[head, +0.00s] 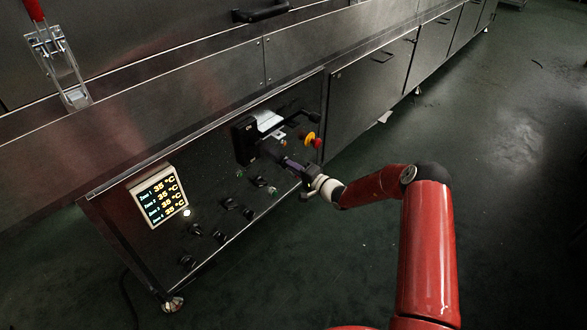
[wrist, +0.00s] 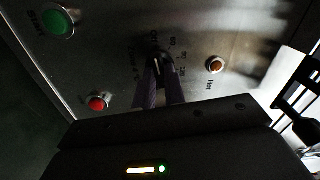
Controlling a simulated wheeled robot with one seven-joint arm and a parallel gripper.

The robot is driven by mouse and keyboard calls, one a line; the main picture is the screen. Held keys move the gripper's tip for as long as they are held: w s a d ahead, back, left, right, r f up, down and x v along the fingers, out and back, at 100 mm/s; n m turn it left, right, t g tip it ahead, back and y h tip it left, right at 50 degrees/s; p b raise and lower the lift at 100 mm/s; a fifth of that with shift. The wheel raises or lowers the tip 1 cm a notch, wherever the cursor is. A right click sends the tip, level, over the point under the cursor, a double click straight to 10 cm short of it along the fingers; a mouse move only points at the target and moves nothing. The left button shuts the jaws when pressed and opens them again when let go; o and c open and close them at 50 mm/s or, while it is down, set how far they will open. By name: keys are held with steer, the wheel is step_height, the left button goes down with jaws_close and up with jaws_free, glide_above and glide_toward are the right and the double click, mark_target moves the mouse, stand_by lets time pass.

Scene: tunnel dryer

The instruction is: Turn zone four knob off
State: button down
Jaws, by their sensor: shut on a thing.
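My gripper (head: 285,160) reaches the dark control panel from the right in the head view. In the wrist view its two fingers (wrist: 159,78) are shut on a small dark knob (wrist: 159,60). The printed scale around this knob shows an off mark and temperature numbers, and the label beside it appears to read zone 4. The fingers hide much of the knob, and I cannot tell which mark it points to. In the head view the gripper hides the knob.
The wrist view shows an orange lamp (wrist: 215,65) marked hot, a green button (wrist: 58,22) and a red button (wrist: 97,102). In the head view are a temperature display (head: 158,196), several other black knobs, a black switch handle (head: 245,141) and a red-and-yellow emergency stop (head: 313,141).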

steer(key=shift+f, duration=0.1)
steer(key=c, duration=1.5)
jaws_free()
steer(key=shift+o, duration=0.2)
steer(key=shift+s+d, duration=0.1)
steer(key=v, duration=0.7)
steer(key=shift+s+d, duration=0.2)
steer(key=shift+d, duration=0.05)
